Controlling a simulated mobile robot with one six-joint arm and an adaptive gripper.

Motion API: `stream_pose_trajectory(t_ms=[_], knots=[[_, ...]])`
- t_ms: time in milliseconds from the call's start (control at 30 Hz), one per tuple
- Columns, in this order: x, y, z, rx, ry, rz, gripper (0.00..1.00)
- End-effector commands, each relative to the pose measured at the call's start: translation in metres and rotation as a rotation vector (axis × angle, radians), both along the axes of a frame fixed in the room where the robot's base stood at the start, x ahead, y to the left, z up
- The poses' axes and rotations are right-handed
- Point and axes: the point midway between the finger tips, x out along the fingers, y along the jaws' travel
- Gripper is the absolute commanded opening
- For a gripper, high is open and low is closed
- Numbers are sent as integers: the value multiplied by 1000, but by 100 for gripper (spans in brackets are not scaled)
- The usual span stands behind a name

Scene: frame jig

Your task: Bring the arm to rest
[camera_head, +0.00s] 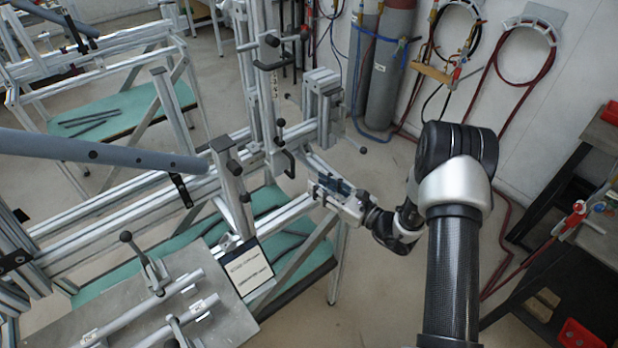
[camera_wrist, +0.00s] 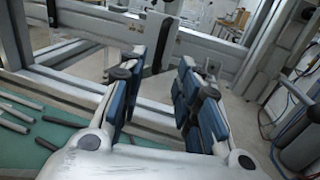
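My gripper (camera_head: 322,184) is in the middle of the head view, close to the right end of the aluminium frame jig (camera_head: 110,203). My arm reaches to it from the lower right, bent at the elbow. In the wrist view my gripper (camera_wrist: 158,82) shows its two blue-padded fingers spread apart, with nothing held between them. A rail of the jig (camera_wrist: 95,25) and a dark clamp part (camera_wrist: 160,42) show beyond the fingers. I cannot tell from these views whether a finger touches the jig.
Toggle clamps (camera_head: 283,138) stick out from the jig's uprights near my gripper. A green shelf (camera_head: 160,255) lies beneath the jig. A plate with tubes (camera_head: 185,312) is at lower left. Gas cylinders (camera_head: 390,70) stand behind; a dark workbench (camera_head: 585,240) is at right. Some floor between is clear.

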Motion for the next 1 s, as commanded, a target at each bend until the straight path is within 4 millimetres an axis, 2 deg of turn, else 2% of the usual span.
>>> stream_pose_trajectory(t_ms=[133,667,767,867,967,1000], knots=[[-7,-7,0,-1,-1,0,31],[-8,-5,2,-4,-4,7,31],[-12,5,19,-28,-26,58,31],[-27,28,54,-93,-73,176,31],[-56,57,96,-199,-140,343,31],[-72,67,110,-250,-169,413,31]])
